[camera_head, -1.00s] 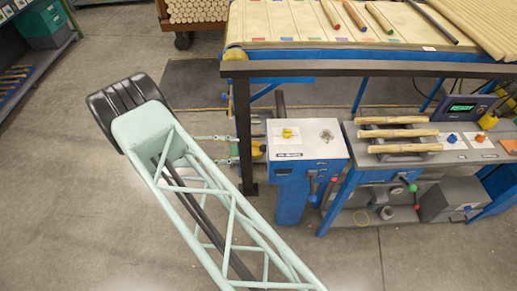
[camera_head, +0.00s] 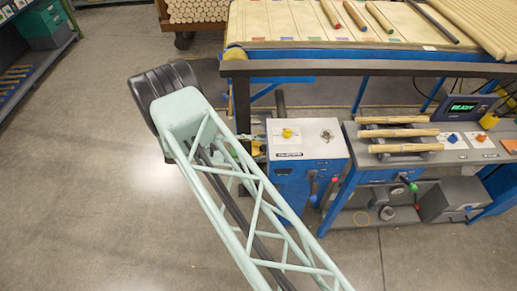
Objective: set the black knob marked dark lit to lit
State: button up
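No black knob with dark and lit marks can be made out in this view. The blue cabinet (camera_head: 292,187) with a pale top carries a yellow knob (camera_head: 287,133) and a round grey fitting (camera_head: 326,135). Levers with a blue ball (camera_head: 313,198) and a red ball (camera_head: 334,180) hang at its front right. My pale green lattice arm crosses the lower middle and hides part of the cabinet's left side and the floor beside it. My gripper cannot be made out; the arm's far end is hidden behind the lattice link.
A dark rail (camera_head: 380,68) runs behind. The floor (camera_head: 90,210) at left is clear.

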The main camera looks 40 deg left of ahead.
jog(key=shift+w+d+f, duration=0.1)
jog(key=shift+w+d, duration=0.05)
jog(key=shift+w, duration=0.05)
jog(key=c, duration=0.9)
jog(key=shift+f+m+b, duration=0.15)
jog(key=shift+m+b, duration=0.15)
jog(key=shift+b, duration=0.25)
jog(key=shift+s+f+m+t+b, duration=0.15)
jog(key=shift+m+t+b, duration=0.55)
jog(key=shift+m+b, duration=0.45)
jog(key=shift+d+m+t+b, duration=0.1)
jog(key=shift+m+t+b, duration=0.55)
jog(key=shift+b, duration=0.55)
jog(key=shift+y, duration=0.3)
